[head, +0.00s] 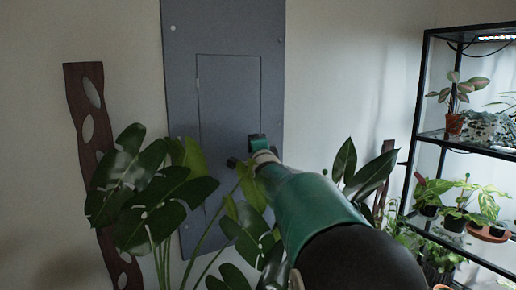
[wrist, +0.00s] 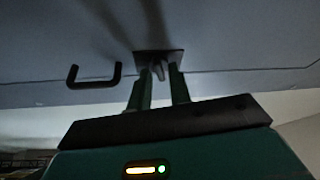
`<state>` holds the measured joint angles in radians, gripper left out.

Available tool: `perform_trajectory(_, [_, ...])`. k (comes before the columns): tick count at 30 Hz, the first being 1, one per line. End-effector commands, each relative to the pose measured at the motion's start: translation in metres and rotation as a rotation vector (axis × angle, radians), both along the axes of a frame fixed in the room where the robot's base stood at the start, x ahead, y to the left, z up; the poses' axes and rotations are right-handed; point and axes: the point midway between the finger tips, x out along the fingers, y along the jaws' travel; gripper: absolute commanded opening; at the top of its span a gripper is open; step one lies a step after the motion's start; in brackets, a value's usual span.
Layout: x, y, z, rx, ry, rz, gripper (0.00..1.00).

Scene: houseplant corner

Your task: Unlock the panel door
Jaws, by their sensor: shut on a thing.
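The grey panel (head: 180,60) is fixed to the wall in the head view, with its narrow panel door (head: 228,90) outlined and looking closed. My gripper (head: 259,144) is at the door's lower right part. A black U-shaped handle (wrist: 93,84) is left of the plate, apart from the fingers. The knob is hidden behind my arm in the head view.
A broad-leaved plant (head: 145,185) stands in front of the panel's lower left, its leaves close to my arm. A wavy wooden board (head: 88,125) leans at the left. A black shelf rack (head: 424,100) with several potted plants stands at the right.

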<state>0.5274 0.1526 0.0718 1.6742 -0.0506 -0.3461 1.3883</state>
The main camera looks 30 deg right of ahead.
Motion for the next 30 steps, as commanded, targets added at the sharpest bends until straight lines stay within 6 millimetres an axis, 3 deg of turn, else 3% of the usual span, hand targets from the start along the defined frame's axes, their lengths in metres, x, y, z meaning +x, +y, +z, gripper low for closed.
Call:
perform_trajectory(12, [0.0002,0.0004,0.0021,0.219,-0.014,0.000,0.00])
perform_trajectory(29, [0.0003,0.0005,0.0022,0.254,-0.016,0.001,0.00])
perform_trajectory(30, [0.0003,0.0005,0.0022,0.253,-0.016,0.001,0.24])
